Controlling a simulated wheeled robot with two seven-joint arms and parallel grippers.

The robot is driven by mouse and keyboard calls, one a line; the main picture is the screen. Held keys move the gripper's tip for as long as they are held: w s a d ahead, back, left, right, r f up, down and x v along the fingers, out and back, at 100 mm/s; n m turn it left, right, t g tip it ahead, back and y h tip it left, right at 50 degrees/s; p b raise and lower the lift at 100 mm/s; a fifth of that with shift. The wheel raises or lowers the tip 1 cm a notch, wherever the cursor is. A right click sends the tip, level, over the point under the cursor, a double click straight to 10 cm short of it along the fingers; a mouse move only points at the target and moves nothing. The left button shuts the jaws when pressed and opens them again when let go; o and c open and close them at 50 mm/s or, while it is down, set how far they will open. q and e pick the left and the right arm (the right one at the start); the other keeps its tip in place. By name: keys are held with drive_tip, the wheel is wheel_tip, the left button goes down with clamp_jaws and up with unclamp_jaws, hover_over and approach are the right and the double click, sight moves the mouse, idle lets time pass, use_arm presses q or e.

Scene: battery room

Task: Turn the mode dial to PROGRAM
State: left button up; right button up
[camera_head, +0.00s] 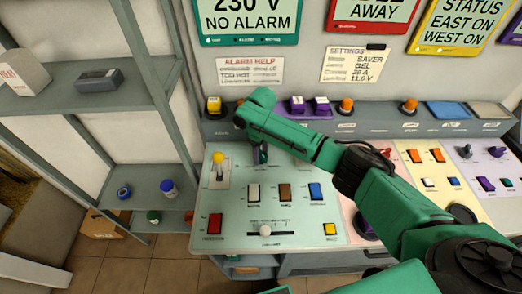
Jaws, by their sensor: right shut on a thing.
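My right gripper (262,156) reaches in from the right on a green arm and points down at the upper part of the pale green panel (290,212) of the console. It is shut on a small knob there, which I take to be the mode dial. The fingers and wrist hide nearly all of the dial, so I cannot tell its pointer direction. The small markings around it, including PROGRAM, are not readable. My left gripper is not in view.
A yellow-topped lever (218,160) stands left of the gripper. Grey shelves (100,90) stand at the left.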

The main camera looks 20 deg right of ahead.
sight(261, 152)
drive_tip(key=shift+n+p, duration=0.45)
drive_tip(key=shift+n, duration=1.55)
drive_tip(key=o, duration=1.4)
drive_tip(key=shift+c, duration=0.2)
wheel_tip(261, 152, up, 15)
drive_tip(key=b, duration=0.2)
drive_tip(key=shift+f+b, duration=0.15)
drive_tip(key=shift+b, duration=0.25)
